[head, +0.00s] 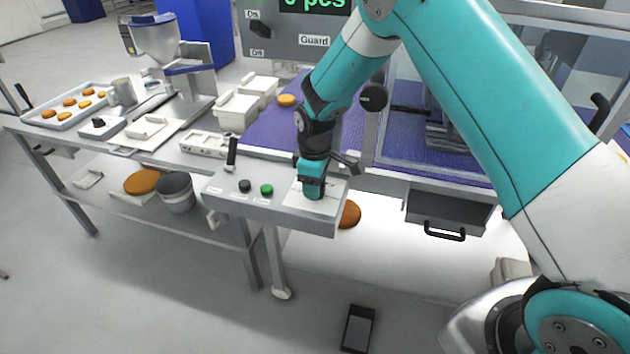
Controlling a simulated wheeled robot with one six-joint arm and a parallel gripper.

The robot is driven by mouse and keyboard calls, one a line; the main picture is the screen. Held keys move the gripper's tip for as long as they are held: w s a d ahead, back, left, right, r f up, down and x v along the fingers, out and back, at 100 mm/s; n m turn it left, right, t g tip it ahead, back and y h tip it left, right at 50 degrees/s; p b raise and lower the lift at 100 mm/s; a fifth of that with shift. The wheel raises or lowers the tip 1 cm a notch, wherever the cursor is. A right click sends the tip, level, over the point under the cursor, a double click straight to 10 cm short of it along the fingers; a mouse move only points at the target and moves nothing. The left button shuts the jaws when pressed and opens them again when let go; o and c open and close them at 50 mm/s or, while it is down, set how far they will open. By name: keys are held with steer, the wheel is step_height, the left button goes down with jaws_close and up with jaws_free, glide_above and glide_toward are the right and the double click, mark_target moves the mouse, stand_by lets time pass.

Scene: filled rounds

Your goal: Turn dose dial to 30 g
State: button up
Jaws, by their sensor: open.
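My gripper (313,192) points down over the right part of the grey control box (275,205), at a white plate (330,197) on its top. Its jaws are open; the fingertips are small and mostly hidden by my wrist. No dose dial shows clearly and no 30 g mark can be read. A dial on the white plate may be hidden under my gripper. I cannot tell whether the jaws touch anything. A round black knob (373,97) shows on the machine behind my wrist.
The box also carries a black lever (232,153), a black button (245,186) and a green button (267,190). A grey drawer (446,212) sits to the right. White tubs (237,111) and a tray of patties (68,107) stand left. A display panel (300,35) rises behind.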

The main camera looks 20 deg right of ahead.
steer(key=shift+f, duration=0.15)
jaws_close()
steer(key=shift+m, duration=0.4)
steer(key=m+b, duration=0.1)
steer(key=m, duration=0.4)
steer(key=shift+m, duration=0.3)
steer(key=m+b, duration=0.1)
steer(key=m, duration=0.4)
steer(key=shift+m, duration=0.3)
